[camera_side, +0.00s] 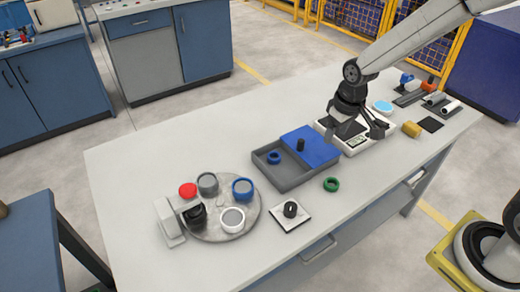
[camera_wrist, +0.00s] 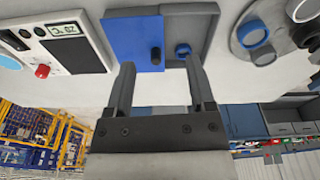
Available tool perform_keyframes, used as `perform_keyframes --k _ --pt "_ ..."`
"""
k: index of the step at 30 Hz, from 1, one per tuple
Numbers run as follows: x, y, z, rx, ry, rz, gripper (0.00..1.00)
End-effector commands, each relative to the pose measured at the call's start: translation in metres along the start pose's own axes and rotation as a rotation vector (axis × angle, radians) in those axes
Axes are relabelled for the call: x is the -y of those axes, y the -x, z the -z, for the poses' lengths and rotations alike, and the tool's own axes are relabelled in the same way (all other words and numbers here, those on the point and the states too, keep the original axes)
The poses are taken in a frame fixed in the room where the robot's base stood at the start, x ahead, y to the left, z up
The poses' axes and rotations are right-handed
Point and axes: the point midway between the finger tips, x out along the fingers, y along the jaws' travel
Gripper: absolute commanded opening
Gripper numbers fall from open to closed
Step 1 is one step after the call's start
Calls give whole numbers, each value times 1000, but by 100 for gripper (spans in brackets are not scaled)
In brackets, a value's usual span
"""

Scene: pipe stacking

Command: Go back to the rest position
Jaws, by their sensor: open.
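My gripper (camera_side: 360,128) is above the table at the right of the side view, over the white device with a display. In the wrist view my gripper (camera_wrist: 160,90) has its two fingers spread apart with nothing between them. Beyond the fingertips in the wrist view lies the grey tray with a blue lid (camera_wrist: 133,40). The tray (camera_side: 290,185) stands mid-table in the side view, partly covered by the blue lid (camera_side: 318,143) with its black knob. A blue ring (camera_side: 274,157) lies in the open part of the tray.
A round plate (camera_side: 215,232) with several cups and rings stands at the left. A green ring (camera_side: 331,184) and a white square with a black knob (camera_side: 290,213) lie near the front edge.

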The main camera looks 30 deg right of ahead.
Motion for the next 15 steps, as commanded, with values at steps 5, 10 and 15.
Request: perform_keyframes --k 5,10,15 --pt "6 15 -44 -38 -31 -2 70" --pt "12 23 -82 -68 -58 -2 70" --pt "15 25 -107 -87 -74 -2 70"
